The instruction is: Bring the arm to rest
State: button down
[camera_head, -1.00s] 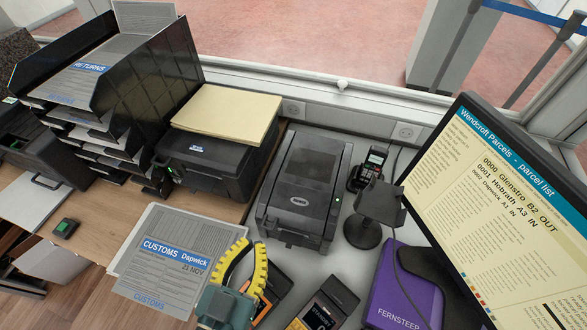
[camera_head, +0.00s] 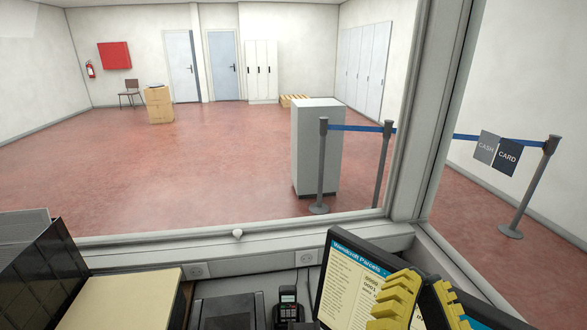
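My gripper (camera_head: 424,283) shows at the lower right, in front of the monitor as seen from here. Its two yellow fingers point up and stand apart, with a gap between the tips. Nothing shows between them. The lower part of the gripper and the rest of my arm are cut off by the bottom edge of the view.
The monitor (camera_head: 347,285) stands behind the fingers. A card terminal (camera_head: 288,306), a dark printer (camera_head: 228,312), a yellowish pad (camera_head: 122,302) and black trays (camera_head: 45,270) line the counter. Beyond the window frame lies an open red floor (camera_head: 190,165) with barrier posts.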

jog(key=a+n+y, duration=0.4)
jog(key=n+y, duration=0.1)
jog(key=n, duration=0.1)
notch_tip(320, 180, up, 37)
jog(key=p, duration=3.8)
jog(key=shift+w+a+r, duration=0.15)
jog(key=shift+w+r, duration=0.05)
jog(key=shift+w, duration=0.25)
